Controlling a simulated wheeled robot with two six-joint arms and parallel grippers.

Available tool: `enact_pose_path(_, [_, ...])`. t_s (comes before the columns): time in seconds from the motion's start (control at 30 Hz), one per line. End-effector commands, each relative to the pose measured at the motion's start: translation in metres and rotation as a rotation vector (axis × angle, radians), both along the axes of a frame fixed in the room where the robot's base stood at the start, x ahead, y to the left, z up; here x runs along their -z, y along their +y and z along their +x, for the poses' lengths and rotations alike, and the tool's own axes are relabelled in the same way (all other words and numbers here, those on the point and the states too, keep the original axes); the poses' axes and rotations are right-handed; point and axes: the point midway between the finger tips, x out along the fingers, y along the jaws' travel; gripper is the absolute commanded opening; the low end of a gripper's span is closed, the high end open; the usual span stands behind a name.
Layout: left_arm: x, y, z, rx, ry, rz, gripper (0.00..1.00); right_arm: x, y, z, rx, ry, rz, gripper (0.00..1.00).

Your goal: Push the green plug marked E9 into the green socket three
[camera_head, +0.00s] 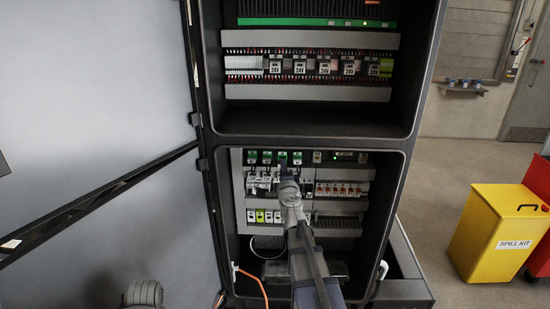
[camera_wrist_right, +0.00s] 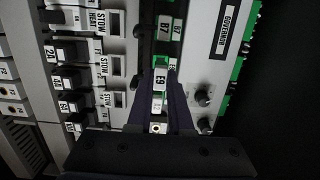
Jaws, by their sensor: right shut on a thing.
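The green plug marked E9 (camera_wrist_right: 159,80) is in the right wrist view, between the dark fingers of my right gripper (camera_wrist_right: 160,100), which is shut on it. Its white label faces the camera and its green end points up the picture at the dark rail. In the head view my right gripper (camera_head: 284,170) is at the row of green sockets (camera_head: 267,157) along the top of the lower compartment, hiding part of it. I cannot tell how deep the plug sits, or which socket is number three.
A unit marked B7 (camera_wrist_right: 165,24) stands beside E9. White stow blocks (camera_wrist_right: 97,22) flank it, and a GOVERNOR panel (camera_wrist_right: 223,30) with black knobs is opposite. The open cabinet door (camera_head: 90,90) fills the left. A yellow spill kit bin (camera_head: 495,235) stands right.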

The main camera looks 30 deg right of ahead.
Motion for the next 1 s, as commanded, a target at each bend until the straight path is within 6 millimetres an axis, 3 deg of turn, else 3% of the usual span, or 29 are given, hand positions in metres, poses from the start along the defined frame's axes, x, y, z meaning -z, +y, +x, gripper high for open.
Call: enact_pose_path(1.0, [0.0, 0.0, 0.0, 0.0, 0.0, 0.0, 0.5, 0.0, -0.007, 0.012, 0.0, 0.0, 0.0, 0.0])
